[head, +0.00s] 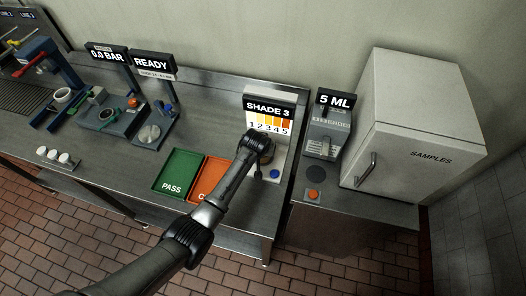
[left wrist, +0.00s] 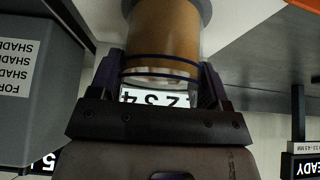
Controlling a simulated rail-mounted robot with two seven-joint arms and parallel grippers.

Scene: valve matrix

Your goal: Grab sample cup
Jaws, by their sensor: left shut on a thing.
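The sample cup (left wrist: 165,35) is a clear cylinder with amber-brown contents and a dark band. In the left wrist view it sits between the two fingers of my left gripper (left wrist: 161,78), which is shut on it. In the head view my left gripper (head: 262,148) is at the shade station, in front of the SHADE 3 display (head: 268,107) and its 1 to 5 colour chart. My arm hides most of the cup there, and I cannot tell whether it rests on the station base. My right gripper is in neither view.
A green PASS tray (head: 178,172) and an orange tray (head: 209,181) lie left of the station. A blue button (head: 274,174) is close to the gripper. The 5 ML dispenser (head: 328,132) and white SAMPLES fridge (head: 420,120) stand to the right. Several white cups (head: 53,155) stand far left.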

